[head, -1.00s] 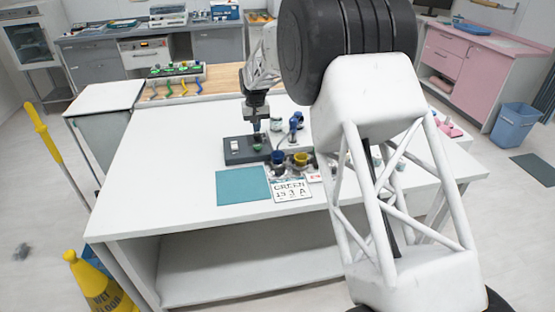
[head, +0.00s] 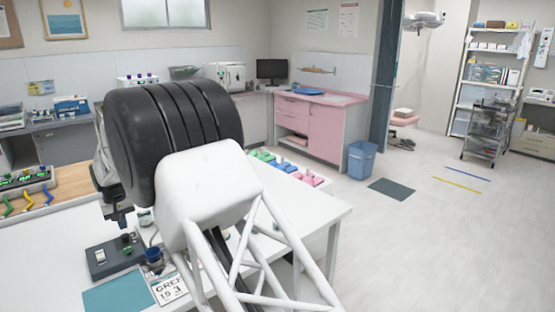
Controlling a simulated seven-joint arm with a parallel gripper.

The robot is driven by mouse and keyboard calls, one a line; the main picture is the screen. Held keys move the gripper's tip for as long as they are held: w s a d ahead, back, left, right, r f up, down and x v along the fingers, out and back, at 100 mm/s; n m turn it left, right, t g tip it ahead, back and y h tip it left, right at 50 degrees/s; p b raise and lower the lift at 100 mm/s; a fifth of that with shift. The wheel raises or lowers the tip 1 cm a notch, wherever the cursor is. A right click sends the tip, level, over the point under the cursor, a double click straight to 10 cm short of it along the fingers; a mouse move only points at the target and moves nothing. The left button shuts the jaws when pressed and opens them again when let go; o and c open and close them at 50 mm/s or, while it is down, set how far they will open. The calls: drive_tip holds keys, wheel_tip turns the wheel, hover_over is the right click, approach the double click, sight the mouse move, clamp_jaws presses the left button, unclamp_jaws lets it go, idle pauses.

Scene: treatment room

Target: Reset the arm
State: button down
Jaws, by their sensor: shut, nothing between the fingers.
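My gripper (head: 124,228) is partly in view at the left of the head view, dark, pointing down, shut and empty. It is over or just behind a dark grey box (head: 101,258) on the white table (head: 55,240); whether it touches anything there is too small to tell. My white and black arm links cover the middle of the view and hide part of the table.
A blue cup (head: 153,256), a teal mat (head: 117,293) and a lettered card (head: 170,291) are near the box. Several coloured blocks line the table's far right edge. A pink cabinet (head: 325,130) and a blue bin (head: 361,160) stand behind. The floor at right is mostly clear.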

drive_tip(key=d+r+m, duration=0.1)
drive_tip(key=d+r, duration=0.5)
drive_tip(key=d, duration=0.6)
drive_tip(key=d+r+m, duration=0.1)
drive_tip(key=d+r, duration=0.4)
drive_tip(key=d, duration=0.6)
drive_tip(key=d+r+m, duration=0.1)
drive_tip(key=d+r, duration=0.5)
drive_tip(key=d, duration=0.6)
drive_tip(key=s+d+r+m+t, duration=0.1)
drive_tip(key=s+d+r, duration=0.15)
drive_tip(key=d, duration=0.35)
drive_tip(key=s+d+r, duration=0.1)
drive_tip(key=s+d, duration=0.2)
drive_tip(key=d, duration=0.4)
drive_tip(key=s+d+m+t, duration=0.1)
drive_tip(key=s+d+m, duration=0.2)
drive_tip(key=s+d, duration=1.25)
drive_tip(key=s+d+f+m, duration=0.1)
drive_tip(key=s+d+f, duration=0.1)
drive_tip(key=s+d, duration=0.4)
drive_tip(key=s+d+f+m, duration=0.1)
drive_tip(key=s+d+f, duration=0.2)
drive_tip(key=s+d, duration=0.4)
drive_tip(key=s, duration=0.4)
drive_tip(key=shift+s+d+f+t, duration=0.15)
drive_tip(key=shift+s+f+t, duration=0.05)
drive_tip(key=shift+f+t, duration=0.1)
drive_tip(key=shift+r, duration=0.1)
